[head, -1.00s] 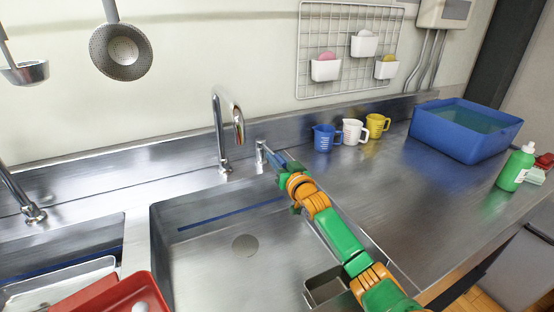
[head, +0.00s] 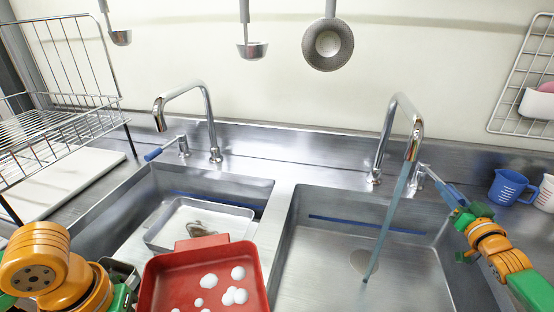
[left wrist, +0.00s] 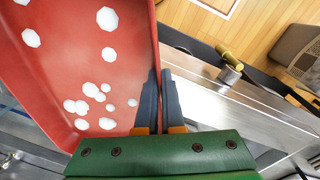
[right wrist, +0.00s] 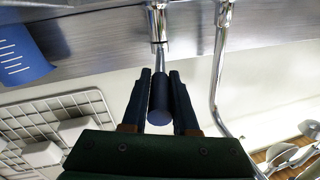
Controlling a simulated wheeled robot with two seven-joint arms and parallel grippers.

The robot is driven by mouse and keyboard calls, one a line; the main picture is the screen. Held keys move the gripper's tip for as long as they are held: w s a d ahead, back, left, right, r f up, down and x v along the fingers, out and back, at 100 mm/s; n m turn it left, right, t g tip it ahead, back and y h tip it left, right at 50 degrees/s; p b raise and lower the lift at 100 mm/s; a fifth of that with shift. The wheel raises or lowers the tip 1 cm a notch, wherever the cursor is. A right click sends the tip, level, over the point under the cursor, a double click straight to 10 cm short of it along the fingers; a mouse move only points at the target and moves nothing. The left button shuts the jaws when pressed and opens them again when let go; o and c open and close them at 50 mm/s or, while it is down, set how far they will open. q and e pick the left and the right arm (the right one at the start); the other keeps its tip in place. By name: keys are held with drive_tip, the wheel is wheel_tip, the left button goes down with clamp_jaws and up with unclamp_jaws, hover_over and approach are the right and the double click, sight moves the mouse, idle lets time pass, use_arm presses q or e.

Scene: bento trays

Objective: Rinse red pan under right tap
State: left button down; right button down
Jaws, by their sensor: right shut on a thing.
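The red pan (head: 208,258), with white foam blobs in it, is held in front of the divider between the two sinks, apart from the water. My left gripper (left wrist: 161,90) is shut on the pan's side wall in the left wrist view; its fingertips are hidden in the head view. The right tap (head: 402,108) runs a stream of water (head: 388,225) into the right sink (head: 420,280). My right gripper (head: 460,212) is shut on that tap's blue lever handle (right wrist: 160,95), which shows between the fingers in the right wrist view.
The left sink (head: 240,182) holds a metal tray (head: 222,215). The left tap (head: 210,120) shows no water. A dish rack (head: 60,120) stands at left. A blue cup (head: 510,186) and a white cup (head: 547,193) stand at right. Ladles and a strainer (head: 327,45) hang above.

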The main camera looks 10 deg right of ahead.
sight(464, 202)
drive_tip(key=shift+s+d+f, duration=0.1)
drive_tip(key=shift+d, duration=0.1)
use_arm(q)
drive_tip(key=shift+s+a+f, duration=0.1)
drive_tip(key=shift+a+f, duration=0.1)
use_arm(e)
drive_tip(key=shift+r+n+y, duration=0.2)
drive_tip(key=shift+n+y, duration=0.1)
drive_tip(key=c, duration=0.7)
unclamp_jaws()
drive_tip(key=shift+d, duration=0.1)
use_arm(q)
wheel_tip(464, 202, up, 5)
drive_tip(key=p, duration=0.5)
drive_tip(key=shift+r, duration=0.2)
use_arm(e)
drive_tip(key=v, duration=0.4)
drive_tip(key=shift+s+r, duration=0.2)
drive_tip(key=shift+s, duration=0.15)
use_arm(q)
wheel_tip(464, 202, up, 2)
drive_tip(key=shift+r+p, duration=0.1)
drive_tip(key=shift+p, duration=1.15)
use_arm(e)
drive_tip(key=v, duration=0.7)
drive_tip(key=shift+f, duration=0.35)
